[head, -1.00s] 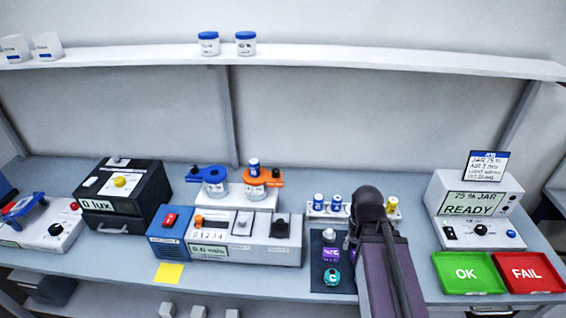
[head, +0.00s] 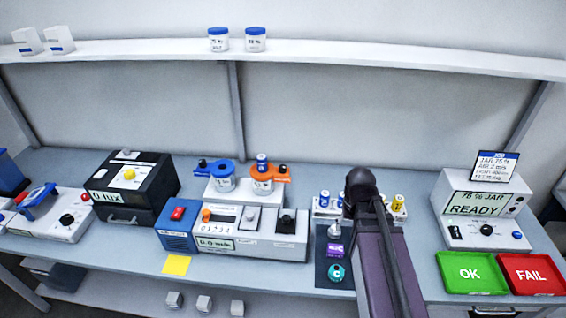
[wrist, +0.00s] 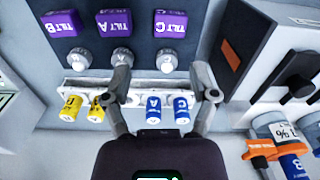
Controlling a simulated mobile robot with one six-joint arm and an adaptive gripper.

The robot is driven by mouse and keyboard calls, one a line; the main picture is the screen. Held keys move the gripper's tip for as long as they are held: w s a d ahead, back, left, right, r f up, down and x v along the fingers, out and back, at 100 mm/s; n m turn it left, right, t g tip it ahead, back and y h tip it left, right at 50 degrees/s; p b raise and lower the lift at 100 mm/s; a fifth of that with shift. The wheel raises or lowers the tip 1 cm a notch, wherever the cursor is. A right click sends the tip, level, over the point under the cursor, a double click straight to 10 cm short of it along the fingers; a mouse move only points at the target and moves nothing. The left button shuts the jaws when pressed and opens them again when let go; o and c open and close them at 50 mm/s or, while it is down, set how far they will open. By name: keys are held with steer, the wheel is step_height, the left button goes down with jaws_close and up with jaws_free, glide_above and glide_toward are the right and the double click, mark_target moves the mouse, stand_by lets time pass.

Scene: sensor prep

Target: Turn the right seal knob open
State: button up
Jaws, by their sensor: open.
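On a white riser stand two jars. The left has a blue ring; the right jar (head: 262,186) has an orange ring (head: 272,175) with a dark knob (head: 283,168) at its right end. A blue-capped vial (head: 262,160) stands on the right jar. I cannot tell for sure which part is the right seal knob. The orange piece also shows at the wrist view's right edge (wrist: 262,147), well apart from my gripper. My gripper (wrist: 167,87) is open and empty, its fingers above the vial rack; in the head view my arm hides it.
A white rack (wrist: 85,87) holds yellow and blue vials below my fingers. A dark mat (wrist: 90,40) carries purple tilt blocks and round grey pieces. A grey instrument (head: 270,248) stands before the riser. Green (head: 468,280) and red (head: 530,280) trays lie at right.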

steer(key=w+a+r+n+p, duration=0.3)
steer(key=w+a+r+p, duration=0.75)
steer(key=w, duration=0.45)
step_height(320, 180, up, 6)
steer(key=r+n+p, duration=0.1)
steer(key=n+p, duration=0.2)
steer(key=p, duration=0.2)
glide_above(282, 166)
steer(key=shift+w+d+f, duration=0.1)
steer(key=shift+d+f, duration=0.15)
steer(key=shift+d, duration=0.05)
steer(key=shift+f, duration=0.15)
steer(key=f+b, duration=1.3)
steer(key=shift+a+f, duration=0.2)
steer(key=shift+f, duration=0.05)
steer(key=shift+c, duration=0.2)
jaws_close()
